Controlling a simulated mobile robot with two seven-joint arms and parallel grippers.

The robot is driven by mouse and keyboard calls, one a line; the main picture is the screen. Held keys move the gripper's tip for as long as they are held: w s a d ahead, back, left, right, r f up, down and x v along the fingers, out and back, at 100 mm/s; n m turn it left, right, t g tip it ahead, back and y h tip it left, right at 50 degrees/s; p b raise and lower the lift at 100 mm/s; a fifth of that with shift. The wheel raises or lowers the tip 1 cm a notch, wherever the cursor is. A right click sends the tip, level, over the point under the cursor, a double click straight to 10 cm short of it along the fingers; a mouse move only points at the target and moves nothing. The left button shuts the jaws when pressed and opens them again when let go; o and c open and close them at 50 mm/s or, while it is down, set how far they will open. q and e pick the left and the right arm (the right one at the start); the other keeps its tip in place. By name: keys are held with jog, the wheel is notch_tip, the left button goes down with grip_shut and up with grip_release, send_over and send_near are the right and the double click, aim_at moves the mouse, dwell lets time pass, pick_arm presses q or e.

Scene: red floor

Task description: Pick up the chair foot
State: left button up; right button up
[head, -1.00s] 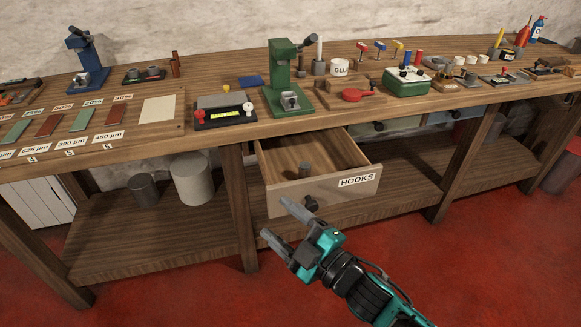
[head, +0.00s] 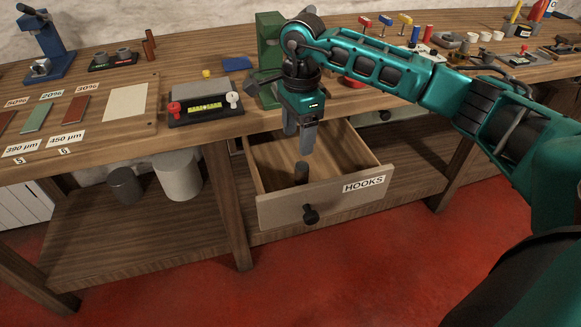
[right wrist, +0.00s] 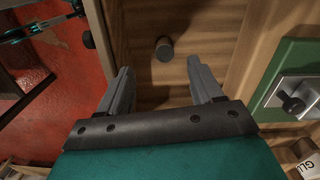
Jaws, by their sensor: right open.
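The chair foot appears to be the small dark cylinder (head: 301,173) standing in the open drawer labelled HOOKS (head: 275,212). It also shows in the right wrist view (right wrist: 164,49), beyond the fingertips and roughly midway between them. My right gripper (head: 300,142) points down above the drawer, open and empty, with its fingers apart. In the right wrist view its two fingers (right wrist: 162,80) stand on either side of the line to the cylinder, not touching it. My left gripper is not in view.
The drawer's front panel and side walls surround the cylinder. The wooden workbench (head: 140,112) above holds a green press (head: 270,55), a blue press (head: 45,45) and a device with red and white knobs (head: 205,108).

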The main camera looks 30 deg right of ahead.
aim_at(303, 165)
jog(key=f, duration=0.7)
jog(key=shift+d+b, duration=0.3)
jog(key=shift+d, duration=0.1)
jog(key=f, duration=0.5)
jog(key=shift+w+d+f, duration=0.15)
jog(key=shift+d+f, duration=0.15)
jog(key=shift+d, duration=0.1)
jog(key=c, duration=1.1)
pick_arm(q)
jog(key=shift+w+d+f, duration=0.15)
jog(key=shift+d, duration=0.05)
pick_arm(e)
jog(key=shift+r, duration=0.15)
